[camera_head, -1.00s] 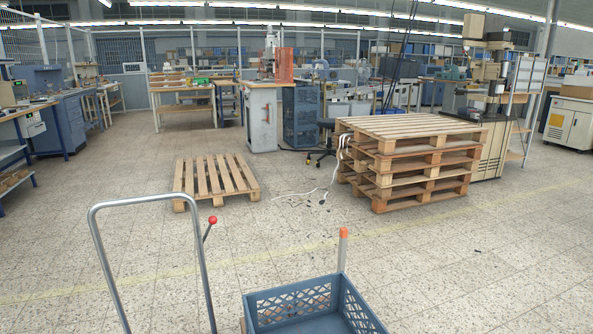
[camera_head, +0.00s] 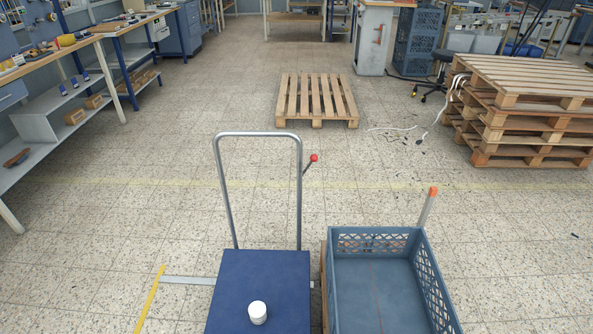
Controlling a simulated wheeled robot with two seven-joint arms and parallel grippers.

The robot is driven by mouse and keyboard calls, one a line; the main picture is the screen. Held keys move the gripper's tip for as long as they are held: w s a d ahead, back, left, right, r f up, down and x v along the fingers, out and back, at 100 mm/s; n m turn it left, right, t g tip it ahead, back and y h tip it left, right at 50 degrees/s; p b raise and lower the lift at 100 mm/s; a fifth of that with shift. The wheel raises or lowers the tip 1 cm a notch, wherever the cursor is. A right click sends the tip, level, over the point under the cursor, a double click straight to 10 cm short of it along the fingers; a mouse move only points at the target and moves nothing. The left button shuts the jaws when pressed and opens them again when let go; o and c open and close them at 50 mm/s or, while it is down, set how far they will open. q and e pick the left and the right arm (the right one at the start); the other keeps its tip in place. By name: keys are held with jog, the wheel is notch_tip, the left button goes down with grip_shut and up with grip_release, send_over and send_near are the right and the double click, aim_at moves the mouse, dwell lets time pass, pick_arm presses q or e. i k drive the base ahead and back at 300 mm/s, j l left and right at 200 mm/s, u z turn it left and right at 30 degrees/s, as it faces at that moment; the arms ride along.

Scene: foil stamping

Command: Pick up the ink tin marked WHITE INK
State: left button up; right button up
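A small white round tin (camera_head: 258,312) stands upright on the blue top of a trolley (camera_head: 262,275) at the bottom of the head view. No lettering on it can be read, so I cannot tell whether it is marked WHITE INK. Nothing touches the tin. Neither of my grippers shows in the view.
A blue-grey crate (camera_head: 370,238) that looks empty stands just right of the trolley. The trolley's metal handle (camera_head: 217,185) rises at its far side. A low pallet (camera_head: 316,122) and stacked pallets (camera_head: 520,140) lie beyond. A workbench (camera_head: 75,45) is at the left.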

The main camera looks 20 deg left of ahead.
aim_at(257, 309)
jog(key=u, duration=1)
